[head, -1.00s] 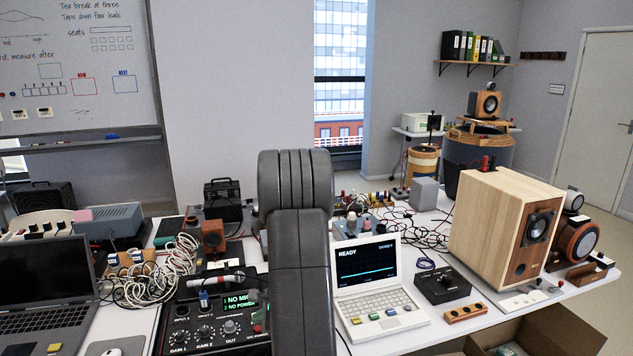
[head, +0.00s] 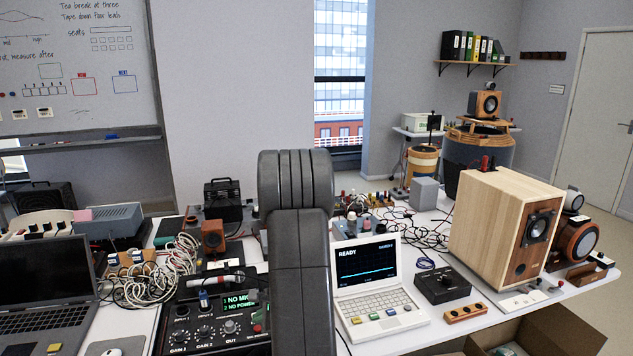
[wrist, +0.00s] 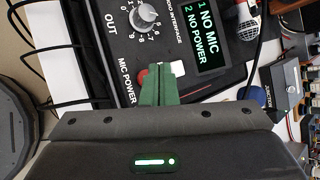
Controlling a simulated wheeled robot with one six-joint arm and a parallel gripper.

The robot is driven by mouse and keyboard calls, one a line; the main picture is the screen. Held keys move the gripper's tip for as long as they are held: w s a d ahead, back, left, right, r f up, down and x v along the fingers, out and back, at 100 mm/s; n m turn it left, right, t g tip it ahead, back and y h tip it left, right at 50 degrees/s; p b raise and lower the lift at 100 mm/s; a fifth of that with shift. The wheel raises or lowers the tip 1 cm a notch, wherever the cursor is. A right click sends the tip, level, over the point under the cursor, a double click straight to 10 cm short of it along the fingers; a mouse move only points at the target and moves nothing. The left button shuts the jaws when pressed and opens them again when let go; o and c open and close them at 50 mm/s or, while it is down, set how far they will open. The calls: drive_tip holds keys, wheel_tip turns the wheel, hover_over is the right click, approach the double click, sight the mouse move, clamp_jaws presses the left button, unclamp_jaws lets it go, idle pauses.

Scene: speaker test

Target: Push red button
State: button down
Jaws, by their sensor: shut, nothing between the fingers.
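A small red button (head: 257,329) shows on the front panel of the black audio interface (head: 195,343), just left of my arm in the head view. In the wrist view the interface (wrist: 112,45) has a panel marked MIC POWER beside my gripper (wrist: 161,70). My gripper's green fingers are together and empty, with their tips over the panel between that label and the display. The display (wrist: 207,37) reads "1 NO MIC" and "2 NO POWER". In the head view my arm hides the gripper.
A white laptop (head: 378,295) showing READY stands right of my arm. A dark laptop (head: 45,285) stands at left. Coiled white cables (head: 165,275) lie behind the interface. A wooden speaker (head: 490,225) stands at right, with an open cardboard box (head: 560,330) below the table edge.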

drive_tip(key=shift+f, duration=0.15)
drive_tip(key=shift+f+b, duration=0.35)
drive_tip(key=shift+b, duration=0.25)
drive_tip(key=shift+f+b, duration=0.5)
drive_tip(key=shift+b, duration=0.1)
idle(0.6)
drive_tip(key=shift+r, duration=0.1)
drive_tip(key=shift+r+p, duration=0.7)
drive_tip(key=shift+r, duration=0.2)
drive_tip(key=shift+r, duration=0.1)
wheel_tip(320, 180, up, 6)
drive_tip(key=p, duration=0.4)
